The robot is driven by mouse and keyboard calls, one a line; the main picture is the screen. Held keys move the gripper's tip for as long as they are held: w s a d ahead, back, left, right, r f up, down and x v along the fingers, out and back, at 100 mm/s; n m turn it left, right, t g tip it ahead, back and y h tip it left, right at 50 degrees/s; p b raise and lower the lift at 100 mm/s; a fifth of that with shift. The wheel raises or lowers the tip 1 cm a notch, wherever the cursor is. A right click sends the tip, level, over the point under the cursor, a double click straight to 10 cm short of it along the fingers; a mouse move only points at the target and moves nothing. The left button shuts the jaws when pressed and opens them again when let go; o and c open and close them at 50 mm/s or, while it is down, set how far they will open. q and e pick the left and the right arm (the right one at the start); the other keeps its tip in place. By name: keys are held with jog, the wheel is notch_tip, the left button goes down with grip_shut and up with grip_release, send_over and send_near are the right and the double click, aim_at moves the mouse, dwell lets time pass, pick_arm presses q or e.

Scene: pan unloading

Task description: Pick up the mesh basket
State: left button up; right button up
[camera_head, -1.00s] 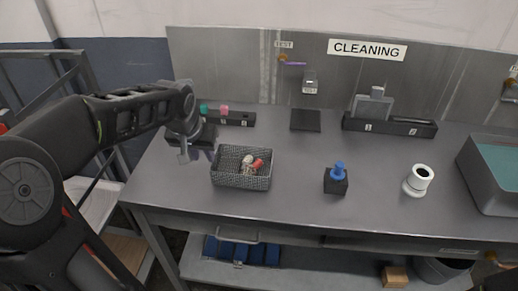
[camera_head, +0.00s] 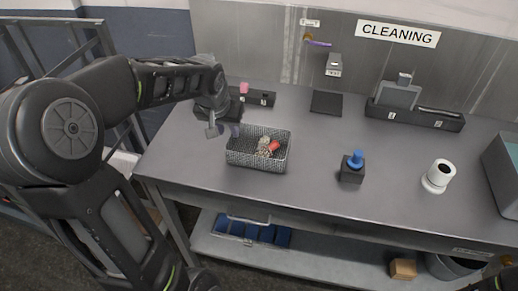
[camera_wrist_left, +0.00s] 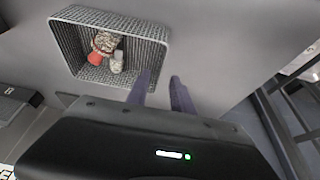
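The grey mesh basket (camera_head: 240,160) stands upright on the metal table, left of centre, with red and pale speckled items (camera_head: 266,147) inside. My left gripper (camera_head: 223,131) is open at the basket's left end, its two fingers apart. In the left wrist view the basket (camera_wrist_left: 152,32) lies at the upper left. There, one finger of my left gripper (camera_wrist_left: 160,92) overlaps the basket's near corner and the other is outside it. I cannot tell whether a finger touches the rim. My right gripper's fingers are not in view.
Black holders (camera_head: 414,114) and a dark pad (camera_head: 326,103) line the back. A grey bin (camera_head: 500,170) is at the far right. The table between basket and bottle is clear.

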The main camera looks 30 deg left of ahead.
aim_at(231, 137)
pick_arm(q)
jog(key=shift+f, duration=0.1)
jog(key=p+x, duration=0.1)
jog(key=x, duration=0.4)
jog(key=shift+a+p, duration=0.1)
jog(key=shift+p, duration=0.2)
jog(key=shift+f+b, duration=0.25)
jog(key=shift+b, duration=0.15)
dwell(0.6)
dwell(0.4)
grip_shut()
dwell(1.2)
